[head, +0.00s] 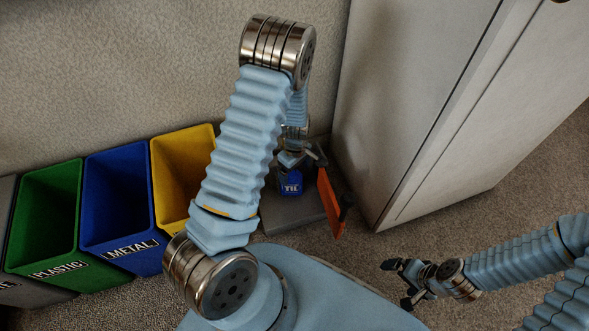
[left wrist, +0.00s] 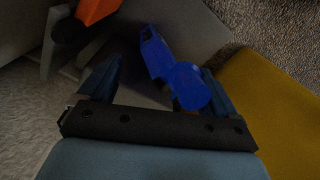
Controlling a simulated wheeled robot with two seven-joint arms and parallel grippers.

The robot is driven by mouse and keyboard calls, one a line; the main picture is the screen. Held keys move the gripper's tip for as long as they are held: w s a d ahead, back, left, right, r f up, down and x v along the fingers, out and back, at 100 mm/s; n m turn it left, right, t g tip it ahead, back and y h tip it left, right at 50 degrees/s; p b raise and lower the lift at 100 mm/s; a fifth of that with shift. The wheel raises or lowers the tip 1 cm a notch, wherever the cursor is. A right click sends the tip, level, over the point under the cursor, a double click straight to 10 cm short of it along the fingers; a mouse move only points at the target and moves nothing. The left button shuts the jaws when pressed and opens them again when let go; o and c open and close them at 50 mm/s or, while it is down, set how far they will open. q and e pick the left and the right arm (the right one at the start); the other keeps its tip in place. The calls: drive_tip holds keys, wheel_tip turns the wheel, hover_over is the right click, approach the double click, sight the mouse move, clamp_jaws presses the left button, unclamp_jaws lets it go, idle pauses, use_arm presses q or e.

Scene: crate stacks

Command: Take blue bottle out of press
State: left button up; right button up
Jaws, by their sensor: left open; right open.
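The blue bottle (head: 291,184) with a printed label stands on the press, which has a grey base (head: 295,213) and an orange lever (head: 331,203). My left gripper (head: 303,158) is open just above the bottle in the head view. In the left wrist view the blue bottle (left wrist: 186,82) shows between the open fingers, closer to the right finger; I cannot tell whether they touch. The grey base (left wrist: 190,25) and orange lever (left wrist: 97,10) show behind it. My right gripper (head: 396,284) is open and empty at the lower right, far from the bottle.
Yellow (head: 180,160), blue (head: 120,205) and green (head: 45,215) bins stand in a row left of the press. A pale cabinet (head: 410,100) stands close on its right, and a wall (head: 120,70) is behind. Carpet is free at the right.

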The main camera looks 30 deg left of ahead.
use_arm(q)
wheel_tip(320, 180, up, 14)
drive_tip(key=p, duration=0.3)
drive_tip(key=shift+f, duration=0.15)
use_arm(e)
wheel_tip(320, 180, up, 3)
drive_tip(key=shift+d+r, duration=0.1)
use_arm(q)
drive_tip(key=shift+f, duration=0.1)
